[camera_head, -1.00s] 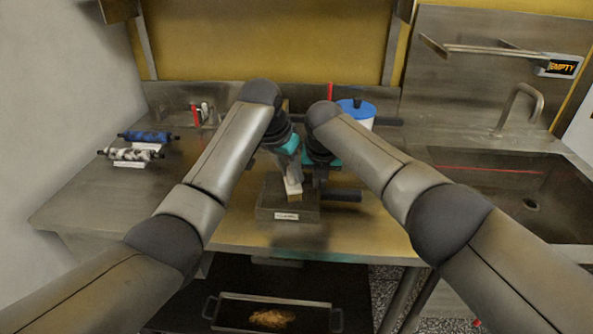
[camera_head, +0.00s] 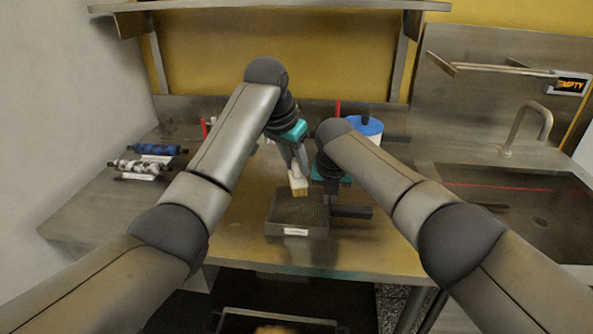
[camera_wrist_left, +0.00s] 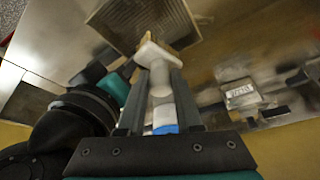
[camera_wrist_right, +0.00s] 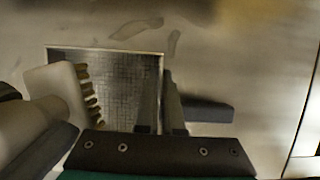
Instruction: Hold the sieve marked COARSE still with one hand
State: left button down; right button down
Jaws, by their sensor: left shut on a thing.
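The box-like sieve (camera_head: 298,222) sits on the steel table, its mesh facing up and a small label on its front, too small to read. The mesh also shows in the right wrist view (camera_wrist_right: 125,85). My left gripper (camera_wrist_left: 158,88) is shut on the pale handle of a brush (camera_wrist_left: 160,58); its head (camera_head: 299,187) hangs over the sieve's far part. I cannot tell if the bristles touch. My right gripper (camera_wrist_right: 161,112) has its fingers on either side of the sieve's right rim, next to a dark handle (camera_wrist_right: 205,111); whether they clamp it is unclear.
Blue (camera_head: 156,149) and spotted (camera_head: 140,166) rollers lie at the table's left. A blue-lidded white tub (camera_head: 367,127) stands behind my right arm. A sink (camera_head: 520,205) is at the right. A tray (camera_head: 265,324) is below the table. The front left tabletop is clear.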

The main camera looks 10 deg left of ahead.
pick_arm(q)
jog(key=shift+r, duration=0.1)
jog(key=shift+r, duration=1.4)
pick_arm(e)
jog(key=c, duration=1)
grip_release()
jog(key=shift+r, duration=0.15)
